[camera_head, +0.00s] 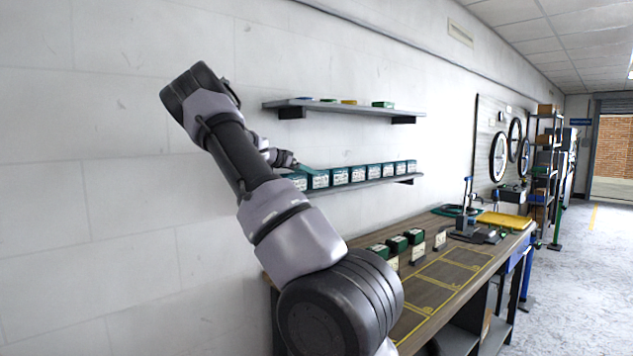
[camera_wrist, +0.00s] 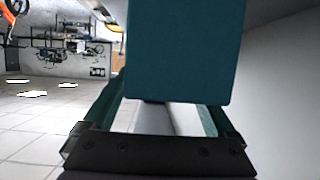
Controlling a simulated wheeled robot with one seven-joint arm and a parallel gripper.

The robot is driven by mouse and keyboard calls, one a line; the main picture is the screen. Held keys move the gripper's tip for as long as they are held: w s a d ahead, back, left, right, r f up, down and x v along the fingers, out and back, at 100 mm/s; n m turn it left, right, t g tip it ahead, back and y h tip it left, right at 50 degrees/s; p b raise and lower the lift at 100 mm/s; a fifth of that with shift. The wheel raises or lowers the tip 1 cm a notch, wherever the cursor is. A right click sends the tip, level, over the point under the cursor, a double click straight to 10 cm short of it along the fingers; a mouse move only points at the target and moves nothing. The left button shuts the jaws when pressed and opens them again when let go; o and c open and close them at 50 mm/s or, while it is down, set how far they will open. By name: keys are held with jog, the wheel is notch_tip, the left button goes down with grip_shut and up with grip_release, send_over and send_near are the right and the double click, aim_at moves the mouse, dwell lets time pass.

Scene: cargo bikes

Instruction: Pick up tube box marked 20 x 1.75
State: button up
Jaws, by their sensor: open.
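A row of teal boxes with white labels (camera_head: 340,176) stands on the lower wall shelf in the head view. The label print is too small to read, so I cannot tell which box is marked 20 x 1.75. My gripper (camera_head: 302,168) is at the left end of this row, partly hidden behind my arm. In the wrist view a plain teal box (camera_wrist: 185,50) fills the upper middle, close ahead of my gripper (camera_wrist: 160,112). The fingers are apart, one on each side of the box's lower part in the picture. I cannot tell whether they touch it.
The lower shelf (camera_head: 375,184) and an upper shelf (camera_head: 345,108) with a few small boxes are on the white wall. Below is a workbench (camera_head: 440,285) with green boxes (camera_head: 397,244), label cards and a yellow tray (camera_head: 503,220). The floor to the right is open.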

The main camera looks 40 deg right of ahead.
aim_at(317, 179)
jog(key=x, duration=0.4)
jog(key=shift+d, duration=0.25)
grip_shut()
jog(key=shift+r, duration=0.2)
